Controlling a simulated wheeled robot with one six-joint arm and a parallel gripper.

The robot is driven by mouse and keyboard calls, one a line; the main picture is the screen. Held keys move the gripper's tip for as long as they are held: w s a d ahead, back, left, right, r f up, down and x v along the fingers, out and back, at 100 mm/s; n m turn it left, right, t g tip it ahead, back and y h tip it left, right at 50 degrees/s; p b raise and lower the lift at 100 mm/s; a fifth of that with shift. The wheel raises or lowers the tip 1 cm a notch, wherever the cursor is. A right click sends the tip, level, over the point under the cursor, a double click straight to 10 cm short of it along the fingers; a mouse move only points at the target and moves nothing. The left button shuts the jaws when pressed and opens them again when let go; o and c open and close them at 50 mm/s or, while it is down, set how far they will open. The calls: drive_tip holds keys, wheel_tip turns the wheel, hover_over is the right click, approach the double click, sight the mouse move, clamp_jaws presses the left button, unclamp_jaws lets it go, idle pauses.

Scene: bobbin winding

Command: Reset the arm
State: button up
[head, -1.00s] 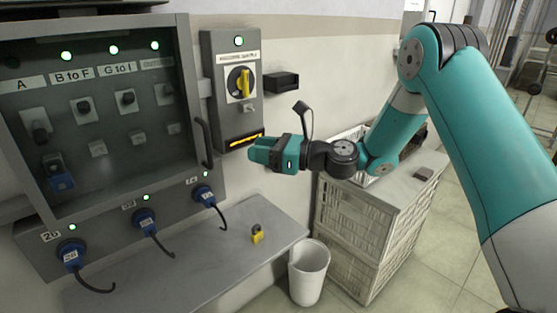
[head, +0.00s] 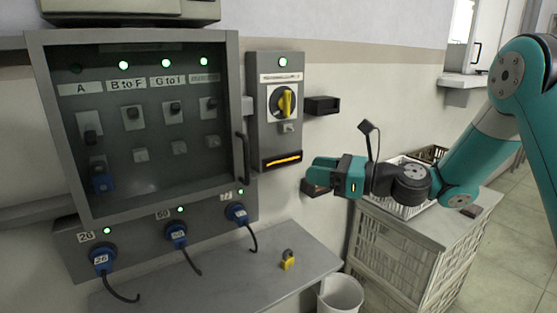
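My arm reaches in from the right, and my gripper (head: 318,173) points left, in front of the wall. It is just right of and below the grey switch box (head: 262,130) with the yellow rotary handle (head: 287,102), apart from it. The teal fingers are seen side-on, so the gap between them is not clear. I see nothing clearly held. A small dark brown piece (head: 316,188) shows just under the fingertips; whether it touches them cannot be told.
A glass-doored cabinet (head: 45,130) with lit green lamps is at left, blue plugs (head: 176,234) below it. A yellow padlock (head: 288,261) lies on the grey shelf (head: 225,285). A white bin (head: 342,290) and crates (head: 405,255) stand right. A black wall box (head: 323,105) sits above my gripper.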

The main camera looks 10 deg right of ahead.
drive_tip(key=s+a+n+g+h, duration=0.4)
drive_tip(key=s+a+n+g, duration=0.35)
drive_tip(key=s+n, duration=0.75)
drive_tip(key=s+d+n+g+h, duration=0.1)
drive_tip(key=s+d+n+h, duration=0.1)
drive_tip(key=s+n, duration=0.6)
drive_tip(key=s+d+f+n+h, duration=0.1)
drive_tip(key=s+d+n+h, duration=0.2)
drive_tip(key=s+n+h, duration=0.2)
drive_tip(key=s+n, duration=0.3)
drive_tip(key=shift+f+g, duration=0.3)
drive_tip(key=shift+g, duration=0.05)
